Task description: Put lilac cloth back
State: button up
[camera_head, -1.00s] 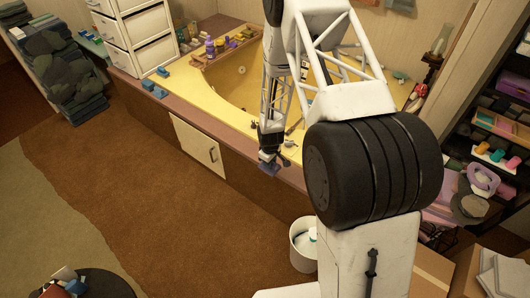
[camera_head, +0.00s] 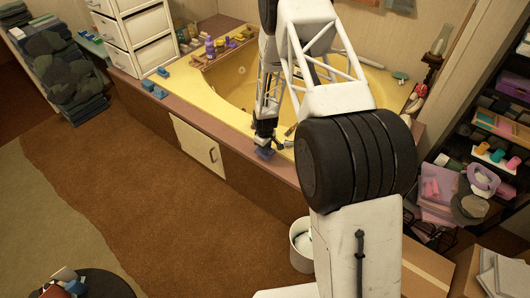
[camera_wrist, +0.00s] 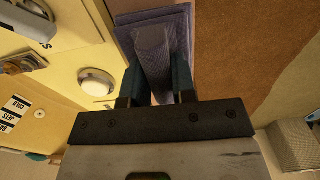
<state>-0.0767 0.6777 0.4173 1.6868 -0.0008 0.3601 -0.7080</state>
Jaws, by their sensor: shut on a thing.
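The lilac cloth (camera_wrist: 153,50) is a folded, dull purple piece in the wrist view, with a raised ridge between my fingers. My gripper (camera_wrist: 156,88) is shut on this ridge. In the head view my gripper (camera_head: 265,142) points down at the front ledge of the tub, and the cloth (camera_head: 264,154) shows as a small bluish-purple patch under it. I cannot tell whether the cloth touches the ledge. The yellow corner tub (camera_head: 222,100) lies behind it, partly hidden by my arm.
Small blue items (camera_head: 155,90) sit on the ledge at left, beside a white drawer unit (camera_head: 145,40). Bottles (camera_head: 215,45) stand on the tub's back edge. A white bin (camera_head: 301,247) stands on the brown carpet (camera_head: 130,180). A crowded dark shelf (camera_head: 485,150) is at right.

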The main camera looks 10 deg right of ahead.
jog(key=shift+f, duration=1.75)
jog(key=shift+f, duration=0.15)
jog(key=o, duration=0.9)
jog(key=shift+r, duration=6.15)
jog(key=shift+r, duration=0.15)
